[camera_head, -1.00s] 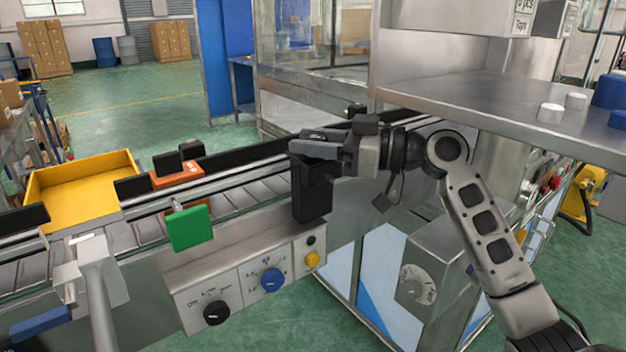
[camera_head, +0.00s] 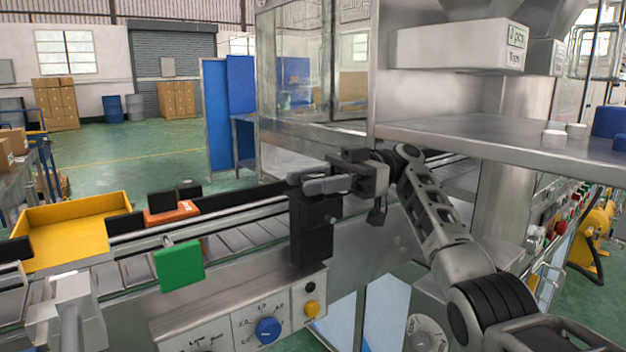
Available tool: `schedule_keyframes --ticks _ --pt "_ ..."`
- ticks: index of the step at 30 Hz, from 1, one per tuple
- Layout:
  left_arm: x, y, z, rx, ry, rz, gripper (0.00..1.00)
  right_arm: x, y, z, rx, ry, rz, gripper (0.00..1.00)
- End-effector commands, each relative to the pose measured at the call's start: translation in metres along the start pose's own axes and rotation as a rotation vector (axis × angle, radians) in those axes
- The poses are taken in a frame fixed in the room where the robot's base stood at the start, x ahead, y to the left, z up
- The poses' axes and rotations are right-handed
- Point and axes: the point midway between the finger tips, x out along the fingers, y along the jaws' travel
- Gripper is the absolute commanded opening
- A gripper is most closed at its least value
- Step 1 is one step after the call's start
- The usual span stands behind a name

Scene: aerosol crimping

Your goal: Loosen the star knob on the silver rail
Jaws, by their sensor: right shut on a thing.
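The silver rail (camera_head: 232,211) runs along the conveyor from the lower left toward the black block (camera_head: 312,232) at the middle. My right gripper (camera_head: 308,182) is at the top of this upright block, its grey fingers lying sideways and pointing left. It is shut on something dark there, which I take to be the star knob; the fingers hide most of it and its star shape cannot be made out.
A green plate (camera_head: 180,266) hangs on the conveyor's near side, with an orange block (camera_head: 172,212) and a yellow tray (camera_head: 72,226) at left. A control panel with a blue dial (camera_head: 268,330) is below. A steel shelf (camera_head: 490,143) overhangs my right arm.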

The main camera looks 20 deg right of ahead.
Motion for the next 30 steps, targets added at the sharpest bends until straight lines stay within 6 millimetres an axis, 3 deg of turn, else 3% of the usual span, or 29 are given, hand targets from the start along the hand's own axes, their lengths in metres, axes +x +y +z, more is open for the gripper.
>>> schedule_keyframes --ticks 20,21,23,30 --pt "-0.005 -0.0008 -0.0004 -0.002 -0.002 -0.005 0.71 0.0005 -0.0001 0.0013 0.003 -0.005 -0.062 0.15" --pt "-0.0047 -0.0008 -0.0004 -0.001 -0.002 -0.005 0.71 0.0005 -0.0001 0.0014 0.003 -0.005 -0.062 0.4" --pt "-0.0044 -0.0009 -0.0003 -0.001 -0.002 -0.005 0.71 0.0004 -0.0002 0.0014 0.003 -0.005 -0.062 0.57" --pt "-0.0031 -0.0012 0.0015 -0.001 -0.006 -0.005 0.71 0.0003 0.0 0.0009 0.002 -0.003 -0.061 0.59"
